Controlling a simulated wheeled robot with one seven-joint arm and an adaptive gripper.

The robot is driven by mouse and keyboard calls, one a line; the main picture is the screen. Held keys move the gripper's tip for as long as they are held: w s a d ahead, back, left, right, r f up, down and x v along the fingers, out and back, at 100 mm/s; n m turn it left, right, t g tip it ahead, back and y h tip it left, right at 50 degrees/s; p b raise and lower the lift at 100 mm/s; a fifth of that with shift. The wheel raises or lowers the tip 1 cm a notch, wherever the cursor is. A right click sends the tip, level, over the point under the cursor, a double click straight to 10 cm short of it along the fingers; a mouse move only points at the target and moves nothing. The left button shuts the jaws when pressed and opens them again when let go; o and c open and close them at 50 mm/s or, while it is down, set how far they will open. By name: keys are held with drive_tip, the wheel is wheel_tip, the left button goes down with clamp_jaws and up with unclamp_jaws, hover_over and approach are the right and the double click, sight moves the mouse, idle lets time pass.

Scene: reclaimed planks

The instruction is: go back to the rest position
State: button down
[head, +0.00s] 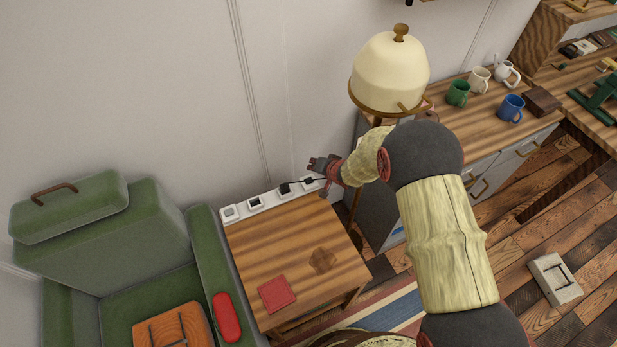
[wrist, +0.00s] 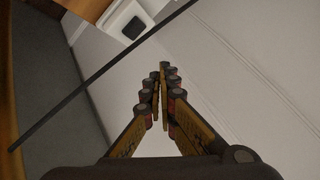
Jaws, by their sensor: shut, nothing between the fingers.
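My gripper (head: 318,164) is in the air in front of the wall, above the back right corner of the small wooden table (head: 285,245). My arm reaches in from the lower right and bends at a dark joint. In the wrist view my gripper (wrist: 165,98) has its fingers together with nothing between them. Below it, a white strip of square sockets or switches (head: 268,201) runs along the table's back edge. One white unit with a dark centre (wrist: 130,23) shows at the top of the wrist view. A thin dark cord or rod crosses that view.
A floor lamp (head: 390,75) with a cream shade stands close to my forearm. A counter (head: 487,115) with mugs is at the right. A green armchair (head: 165,235) is at the left. A red square (head: 277,294) lies on the table. Open air lies before the wall.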

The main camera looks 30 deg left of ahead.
drive_tip(key=shift+f, duration=0.1)
idle(0.3)
drive_tip(key=s+d+f+n+g+h, duration=0.1)
drive_tip(key=s+d+f+n+h, duration=0.3)
drive_tip(key=d, duration=0.6)
drive_tip(key=s+d+r+h, duration=0.2)
drive_tip(key=d+r+h, duration=0.1)
drive_tip(key=d, duration=0.4)
drive_tip(key=s+d+r+m, duration=0.2)
drive_tip(key=s+d+r, duration=0.5)
drive_tip(key=d+r, duration=0.3)
drive_tip(key=s+d+r+m+t, duration=0.1)
drive_tip(key=s+d+r, duration=0.7)
drive_tip(key=r, duration=0.8)
drive_tip(key=s+d+r+m, duration=0.3)
drive_tip(key=s+d+r, duration=0.5)
drive_tip(key=d+r, duration=0.4)
wheel_tip(320, 180, up, 2)
drive_tip(key=shift+s+d+t+h, duration=0.2)
drive_tip(key=shift+t+h, duration=0.1)
drive_tip(key=shift+h, duration=0.1)
